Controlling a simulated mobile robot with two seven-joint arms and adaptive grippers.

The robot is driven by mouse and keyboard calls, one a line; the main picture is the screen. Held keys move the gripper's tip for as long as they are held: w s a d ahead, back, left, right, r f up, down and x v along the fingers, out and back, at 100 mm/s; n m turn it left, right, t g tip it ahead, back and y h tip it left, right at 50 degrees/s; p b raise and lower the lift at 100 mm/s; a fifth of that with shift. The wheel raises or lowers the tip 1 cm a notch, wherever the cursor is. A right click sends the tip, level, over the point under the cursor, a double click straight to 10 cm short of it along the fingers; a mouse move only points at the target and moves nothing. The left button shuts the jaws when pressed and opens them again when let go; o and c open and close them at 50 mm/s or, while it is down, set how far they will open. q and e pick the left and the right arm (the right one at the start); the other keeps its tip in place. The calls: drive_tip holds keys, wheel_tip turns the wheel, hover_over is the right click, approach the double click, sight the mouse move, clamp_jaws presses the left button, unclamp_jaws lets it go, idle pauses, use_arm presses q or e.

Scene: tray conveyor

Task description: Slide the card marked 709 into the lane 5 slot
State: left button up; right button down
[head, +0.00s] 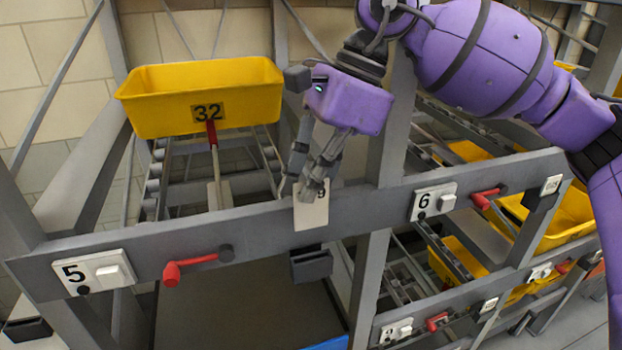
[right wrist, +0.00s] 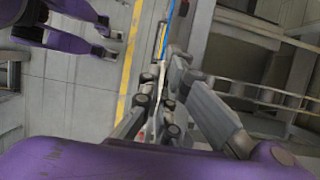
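A pale card (head: 311,212) hangs upright in my right gripper (head: 316,186). The lane 5 label (head: 85,273) is at the left end of the grey beam. The dark slot holder (head: 311,264) on that beam, right of the red lever, is below the card. The card's lower edge appears above the holder, apart from it in the picture. My left gripper does not show in the head view.
A red lever (head: 190,264) sticks out between the lane 5 label and the holder. A yellow tray marked 32 (head: 200,78) stands on the lane behind. The lane 6 label (head: 433,201), another red lever (head: 486,198) and a filled card holder (head: 550,186) are to the right.

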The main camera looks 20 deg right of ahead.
sight(310, 222)
wheel_tip(310, 222, down, 4)
drive_tip(key=shift+f+b, duration=0.1)
drive_tip(key=shift+b, duration=0.35)
drive_tip(key=shift+f, duration=0.5)
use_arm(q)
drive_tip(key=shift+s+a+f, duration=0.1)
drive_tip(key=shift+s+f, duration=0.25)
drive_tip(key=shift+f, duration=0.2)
use_arm(e)
drive_tip(key=shift+f, duration=0.1)
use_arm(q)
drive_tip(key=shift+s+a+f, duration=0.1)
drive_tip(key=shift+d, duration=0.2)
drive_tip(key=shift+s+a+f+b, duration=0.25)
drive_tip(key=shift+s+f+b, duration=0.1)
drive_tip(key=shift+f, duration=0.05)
use_arm(e)
drive_tip(key=shift+f, duration=0.8)
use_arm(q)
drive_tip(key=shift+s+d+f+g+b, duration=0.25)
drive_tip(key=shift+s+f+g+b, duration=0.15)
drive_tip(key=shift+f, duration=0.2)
use_arm(e)
drive_tip(key=shift+f, duration=1.05)
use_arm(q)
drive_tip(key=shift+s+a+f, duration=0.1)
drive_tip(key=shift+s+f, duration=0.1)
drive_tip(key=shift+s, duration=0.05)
use_arm(e)
drive_tip(key=shift+f, duration=0.3)
